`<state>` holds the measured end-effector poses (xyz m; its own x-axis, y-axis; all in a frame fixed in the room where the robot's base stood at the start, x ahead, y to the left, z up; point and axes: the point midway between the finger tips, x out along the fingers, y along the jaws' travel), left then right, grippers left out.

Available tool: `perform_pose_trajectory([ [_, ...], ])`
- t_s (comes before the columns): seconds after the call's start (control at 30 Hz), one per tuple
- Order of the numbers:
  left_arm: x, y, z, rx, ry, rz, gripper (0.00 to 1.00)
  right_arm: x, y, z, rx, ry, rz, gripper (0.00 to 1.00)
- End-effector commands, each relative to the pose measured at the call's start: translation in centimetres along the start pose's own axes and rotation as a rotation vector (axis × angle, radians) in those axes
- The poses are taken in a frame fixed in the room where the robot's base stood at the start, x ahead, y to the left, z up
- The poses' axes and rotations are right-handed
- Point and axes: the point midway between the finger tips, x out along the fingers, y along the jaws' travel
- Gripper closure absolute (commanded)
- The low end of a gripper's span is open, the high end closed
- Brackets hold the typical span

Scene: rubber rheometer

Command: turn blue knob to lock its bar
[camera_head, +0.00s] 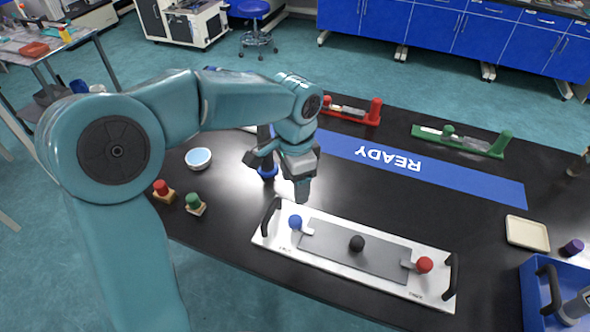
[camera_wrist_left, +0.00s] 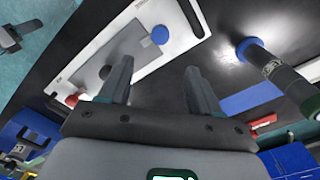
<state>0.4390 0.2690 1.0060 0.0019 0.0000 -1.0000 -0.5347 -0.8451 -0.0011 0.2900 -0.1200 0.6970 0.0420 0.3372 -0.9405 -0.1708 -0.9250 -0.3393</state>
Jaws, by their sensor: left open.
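The blue knob (camera_head: 295,222) stands near the left end of a white plate (camera_head: 285,245) on the black table. A short pale bar (camera_head: 307,231) reaches from it toward the grey slab.
The grey slab (camera_head: 330,248) carries a black knob (camera_head: 356,243). A red knob (camera_head: 424,265) stands at the plate's right end. Black handles (camera_head: 270,215) rise at both ends. A blue-based dark cylinder (camera_wrist_left: 262,58) stands near my gripper. A blue bin (camera_head: 535,300) is at right.

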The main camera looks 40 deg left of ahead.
Motion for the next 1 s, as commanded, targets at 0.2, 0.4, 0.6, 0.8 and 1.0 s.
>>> perform_pose_trajectory([
  [0.2,-2.7,0.0,0.0,0.001,0.000,-0.001,0.37,-0.1,-0.1,0.0,0.000,0.000,0.000,0.57],
  [0.4,-3.1,0.0,0.0,0.001,-0.001,0.000,0.37,-0.1,-0.1,0.0,0.000,0.000,0.000,0.57],
  [0.6,-3.1,0.0,0.0,0.001,0.000,0.000,0.37,-0.1,-0.1,0.0,0.000,0.000,0.000,0.57],
  [0.8,-3.0,0.0,0.0,0.001,0.000,-0.001,0.37,-0.1,-0.1,0.0,0.000,0.000,0.000,0.57],
  [1.0,-3.0,0.1,0.1,0.000,0.000,-0.001,0.37,-0.1,-0.1,0.0,0.000,0.000,0.000,0.57],
])
